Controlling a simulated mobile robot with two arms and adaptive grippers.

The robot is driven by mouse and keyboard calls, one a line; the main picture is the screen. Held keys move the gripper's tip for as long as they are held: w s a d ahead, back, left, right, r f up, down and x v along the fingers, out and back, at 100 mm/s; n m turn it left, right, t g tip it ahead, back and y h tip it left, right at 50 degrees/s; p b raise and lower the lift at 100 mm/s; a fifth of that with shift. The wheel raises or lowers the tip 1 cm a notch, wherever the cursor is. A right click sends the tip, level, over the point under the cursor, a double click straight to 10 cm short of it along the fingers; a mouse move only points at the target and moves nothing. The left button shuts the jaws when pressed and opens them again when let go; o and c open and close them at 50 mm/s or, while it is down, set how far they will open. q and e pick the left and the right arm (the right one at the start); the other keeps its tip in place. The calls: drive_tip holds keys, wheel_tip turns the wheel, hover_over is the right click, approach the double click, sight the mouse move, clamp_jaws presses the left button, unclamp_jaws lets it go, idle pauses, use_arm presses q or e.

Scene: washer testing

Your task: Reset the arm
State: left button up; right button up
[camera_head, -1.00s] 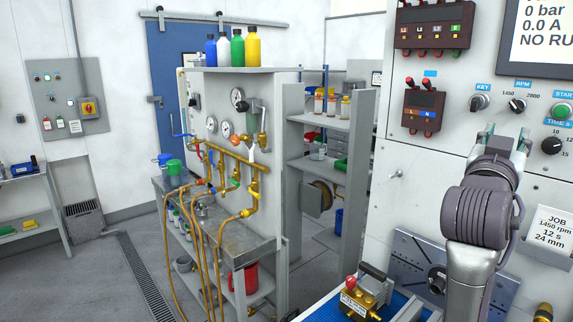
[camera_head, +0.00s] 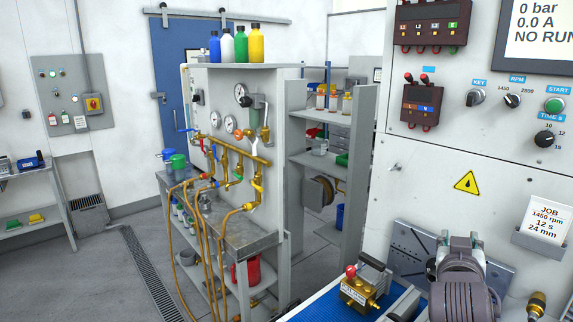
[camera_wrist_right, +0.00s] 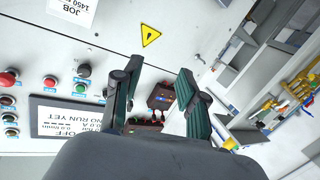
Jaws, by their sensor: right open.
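My right gripper (camera_head: 460,238) is low in front of the white control panel (camera_head: 450,165), at the right of the head view. Its two fingers are apart with nothing between them. In the right wrist view the open fingers (camera_wrist_right: 158,68) reach toward the panel face, which is tilted in that picture. The KEY knob (camera_head: 475,97), RPM knob (camera_head: 512,101), green START button (camera_head: 554,105) and TIME knob (camera_head: 544,138) are above the gripper and apart from it. My left gripper is in neither view.
A brass pump fitting (camera_head: 358,292) sits on a blue mat (camera_head: 325,306) left of the arm. A grey mounting plate (camera_head: 410,245) is behind it. The JOB card holder (camera_head: 540,242) is to the right. A hose bench (camera_head: 235,235) stands farther left, with open floor beyond.

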drive_tip(key=s+a+f+n+g+y, duration=0.25)
drive_tip(key=s+f, duration=0.35)
drive_tip(key=f, duration=0.5)
drive_tip(key=s+a+f+n+g+y, duration=0.1)
drive_tip(key=s+a+f+g+y, duration=0.3)
drive_tip(key=f, duration=0.8)
drive_tip(key=s+a+f+n+g+y, duration=0.1)
drive_tip(key=s+a+f+g, duration=0.1)
drive_tip(key=s+f, duration=0.35)
drive_tip(key=s+a+f+n+g+y, duration=0.1)
drive_tip(key=s+a+f, duration=0.1)
drive_tip(key=s, duration=0.6)
drive_tip(key=s+a+f+n+g, duration=0.1)
drive_tip(key=s+a+f+g, duration=0.15)
drive_tip(key=s, duration=0.45)
wheel_tip(320, 180, down, 31)
drive_tip(key=s+b, duration=0.1)
drive_tip(key=b, duration=0.3)
use_arm(q)
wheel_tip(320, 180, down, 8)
drive_tip(key=b, duration=0.4)
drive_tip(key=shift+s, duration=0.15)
use_arm(e)
drive_tip(key=s+d+f+g, duration=0.1)
drive_tip(key=s+d+f, duration=0.2)
drive_tip(key=s+f, duration=1.4)
wheel_tip(320, 180, down, 3)
drive_tip(key=shift+d, duration=0.15)
